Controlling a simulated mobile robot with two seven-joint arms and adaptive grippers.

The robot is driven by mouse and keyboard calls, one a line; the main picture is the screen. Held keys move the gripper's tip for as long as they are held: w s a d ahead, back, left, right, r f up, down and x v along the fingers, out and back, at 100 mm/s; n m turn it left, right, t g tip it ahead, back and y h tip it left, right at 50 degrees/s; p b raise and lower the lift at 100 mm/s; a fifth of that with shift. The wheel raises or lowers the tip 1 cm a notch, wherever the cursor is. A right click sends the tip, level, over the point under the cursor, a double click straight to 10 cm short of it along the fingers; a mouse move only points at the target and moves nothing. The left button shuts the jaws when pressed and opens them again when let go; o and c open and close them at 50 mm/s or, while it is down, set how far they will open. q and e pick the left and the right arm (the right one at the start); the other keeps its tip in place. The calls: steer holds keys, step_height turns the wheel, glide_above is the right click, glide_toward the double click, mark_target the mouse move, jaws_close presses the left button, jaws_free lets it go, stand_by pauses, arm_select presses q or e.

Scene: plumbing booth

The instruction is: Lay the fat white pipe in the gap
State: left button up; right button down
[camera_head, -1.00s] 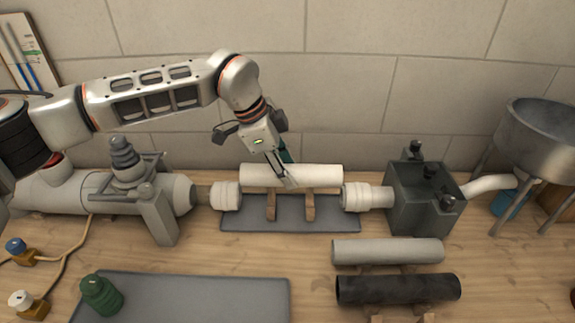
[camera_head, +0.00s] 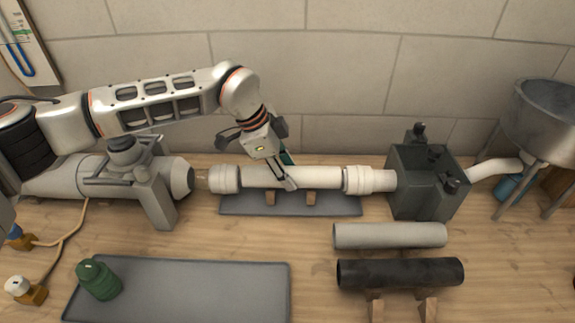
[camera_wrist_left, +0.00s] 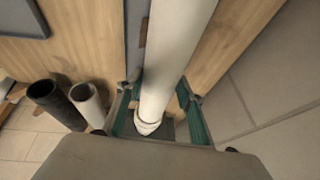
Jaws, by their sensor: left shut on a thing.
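The fat white pipe (camera_head: 262,178) lies level between two white collars, the left collar (camera_head: 224,179) and the right collar (camera_head: 358,180). It is in line with them, and its ends look close to or touching both. My left gripper (camera_head: 288,182) is shut on the pipe near its middle, from above and behind. In the left wrist view the pipe (camera_wrist_left: 172,50) runs between the gripper's fingers (camera_wrist_left: 160,108). Two wooden supports (camera_head: 270,198) stand under the pipe on a grey mat (camera_head: 338,205). My right gripper is not in view.
A grey pipe (camera_head: 390,236) and a black pipe (camera_head: 400,272) lie in front at right. A dark box (camera_head: 428,183) and metal basin (camera_head: 545,120) stand at right.

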arm_select(q)
steer(key=shift+f, duration=0.3)
steer(key=o, duration=1.2)
steer(key=shift+o, duration=0.2)
steer(key=v, duration=1.2)
steer(key=shift+s+f, duration=0.1)
